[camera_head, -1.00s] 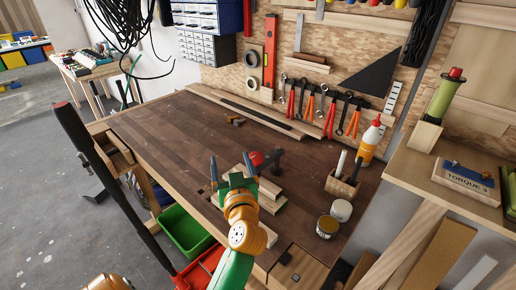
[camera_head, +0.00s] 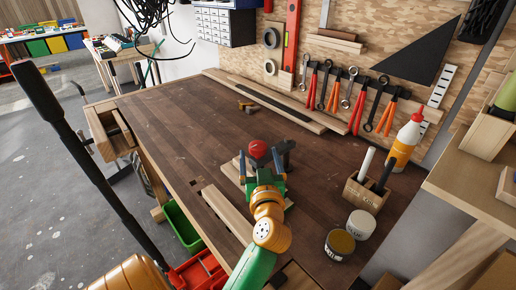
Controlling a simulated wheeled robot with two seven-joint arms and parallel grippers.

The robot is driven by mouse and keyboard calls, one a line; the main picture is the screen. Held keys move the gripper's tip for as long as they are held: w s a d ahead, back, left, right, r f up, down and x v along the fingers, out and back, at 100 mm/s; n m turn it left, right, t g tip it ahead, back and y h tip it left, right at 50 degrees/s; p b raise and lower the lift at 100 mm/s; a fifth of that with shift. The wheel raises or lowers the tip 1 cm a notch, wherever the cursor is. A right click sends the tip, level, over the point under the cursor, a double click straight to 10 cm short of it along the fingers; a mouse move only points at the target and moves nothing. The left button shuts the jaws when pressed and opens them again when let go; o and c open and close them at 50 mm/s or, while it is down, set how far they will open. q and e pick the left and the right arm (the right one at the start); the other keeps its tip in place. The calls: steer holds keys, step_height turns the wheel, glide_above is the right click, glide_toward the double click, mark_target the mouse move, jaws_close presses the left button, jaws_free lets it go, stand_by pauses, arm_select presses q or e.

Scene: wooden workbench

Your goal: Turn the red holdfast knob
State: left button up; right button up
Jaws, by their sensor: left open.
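The red holdfast knob (camera_head: 258,149) stands over the workbench, next to a dark metal post (camera_head: 286,149) that looks like part of the holdfast. My left gripper (camera_head: 259,162) is open, with one blue-tipped finger on each side of the knob as seen from above. Whether the fingers touch the knob cannot be told. The gripper's green body hides what lies below the knob. Light wooden boards (camera_head: 226,212) lie under and beside the gripper. My right gripper is not in view.
A wooden pen holder (camera_head: 362,194), two round tins (camera_head: 340,243) and a glue bottle (camera_head: 405,143) stand to the right. A small brass-coloured tool (camera_head: 247,106) lies farther back. The left part of the workbench (camera_head: 165,120) is clear. Pliers and wrenches hang on the back board.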

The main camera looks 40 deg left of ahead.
mark_target(257, 141)
arm_select(q)
steer(key=p+x, duration=0.2)
steer(key=x, duration=0.5)
steer(key=shift+r, duration=0.1)
steer(key=shift+w+a, duration=0.1)
steer(key=c, duration=1.4)
steer(key=shift+p, duration=0.3)
